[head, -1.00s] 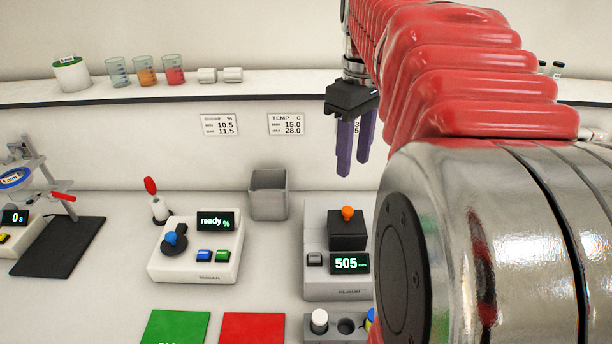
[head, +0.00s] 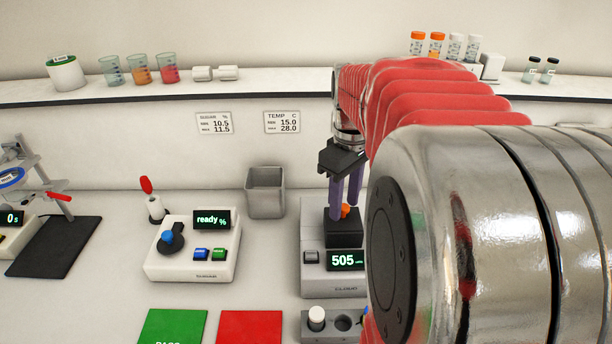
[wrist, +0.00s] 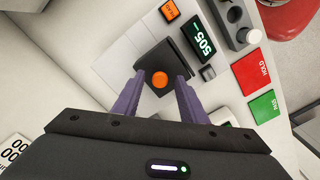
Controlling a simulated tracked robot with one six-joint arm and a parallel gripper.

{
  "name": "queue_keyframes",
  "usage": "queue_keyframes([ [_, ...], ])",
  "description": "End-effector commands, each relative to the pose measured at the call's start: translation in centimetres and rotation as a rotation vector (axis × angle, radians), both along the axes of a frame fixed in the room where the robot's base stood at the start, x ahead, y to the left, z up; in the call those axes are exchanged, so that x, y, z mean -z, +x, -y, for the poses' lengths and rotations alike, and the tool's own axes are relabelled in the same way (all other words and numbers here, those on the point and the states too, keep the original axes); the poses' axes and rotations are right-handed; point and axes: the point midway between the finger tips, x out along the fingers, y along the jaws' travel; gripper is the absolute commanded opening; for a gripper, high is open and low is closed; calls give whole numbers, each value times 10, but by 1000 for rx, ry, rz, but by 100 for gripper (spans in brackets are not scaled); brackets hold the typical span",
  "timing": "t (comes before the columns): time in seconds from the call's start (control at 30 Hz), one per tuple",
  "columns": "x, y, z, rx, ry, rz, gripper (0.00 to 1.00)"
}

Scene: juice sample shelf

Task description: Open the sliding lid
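The sliding lid (head: 340,232) is a black block with an orange knob (head: 345,211) on top of the grey cloud meter (head: 332,289), whose display reads 505. In the wrist view the lid (wrist: 178,55) and its round orange knob (wrist: 159,79) lie just ahead of my fingers. My gripper (head: 346,203) points down over the lid with its purple fingers apart. In the wrist view the gripper (wrist: 160,82) is open, with the knob between the two fingertips and a gap on each side. Whether the tips are level with the knob is hard to tell.
A grey open bin (head: 266,198) stands left of the meter, and the white sugar device (head: 194,262) is farther left. A grey vial rack (head: 328,326) with a white-capped vial sits in front. Green (head: 174,327) and red (head: 249,327) pads lie nearby. My arm hides the right side.

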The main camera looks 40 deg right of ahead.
Motion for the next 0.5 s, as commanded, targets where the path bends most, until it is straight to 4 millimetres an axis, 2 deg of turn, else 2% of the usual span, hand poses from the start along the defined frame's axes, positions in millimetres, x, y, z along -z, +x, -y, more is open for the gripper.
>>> queue_keyframes([
  [0.2,0,0,0,1,0,0,39],
  [0.5,0,0,0,1,0,0,17],
])
